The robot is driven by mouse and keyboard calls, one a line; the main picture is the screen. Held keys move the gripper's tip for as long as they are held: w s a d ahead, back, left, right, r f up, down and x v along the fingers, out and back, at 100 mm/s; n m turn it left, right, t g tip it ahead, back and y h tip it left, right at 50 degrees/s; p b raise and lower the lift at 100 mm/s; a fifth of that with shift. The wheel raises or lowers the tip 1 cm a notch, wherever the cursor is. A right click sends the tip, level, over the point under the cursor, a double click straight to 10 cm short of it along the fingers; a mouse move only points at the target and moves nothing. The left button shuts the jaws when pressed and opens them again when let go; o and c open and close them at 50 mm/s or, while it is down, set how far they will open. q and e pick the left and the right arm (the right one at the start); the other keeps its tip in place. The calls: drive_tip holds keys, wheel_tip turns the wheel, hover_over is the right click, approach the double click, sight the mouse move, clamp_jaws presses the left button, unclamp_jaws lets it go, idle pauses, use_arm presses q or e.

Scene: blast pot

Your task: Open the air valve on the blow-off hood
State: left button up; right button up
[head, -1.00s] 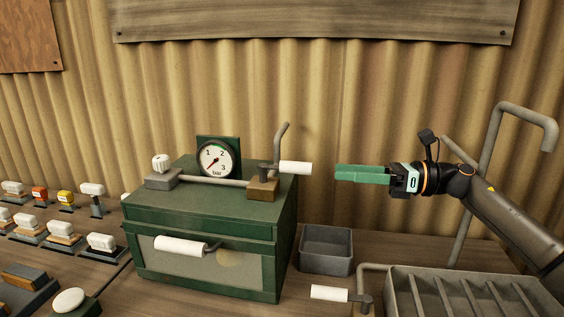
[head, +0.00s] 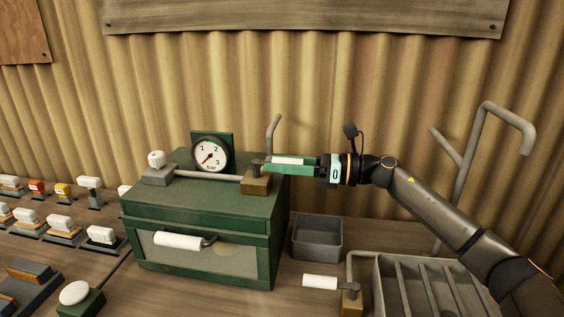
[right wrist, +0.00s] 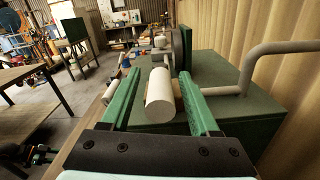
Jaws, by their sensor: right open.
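The blow-off hood (head: 200,222) is a dark green box on the bench, with a pressure gauge (head: 210,155) on top whose needle points to the lower left. The air valve's white lever handle (head: 287,161) sticks out to the right from a brass-coloured block (head: 256,183) at the top right of the hood. My right gripper (head: 277,166) is at this handle, with its green fingers around it. In the right wrist view the white handle (right wrist: 160,97) lies between the two open fingers, with a gap on each side. My left gripper is not in view.
A white knob (head: 156,160) sits at the hood's top left, and a white bar handle (head: 178,241) is on its front. A grey bin (head: 317,238) stands right of the hood. Another white lever (head: 320,282) and a ribbed grey tray (head: 410,290) are at the front right.

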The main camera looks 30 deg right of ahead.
clamp_jaws()
idle(0.3)
idle(1.1)
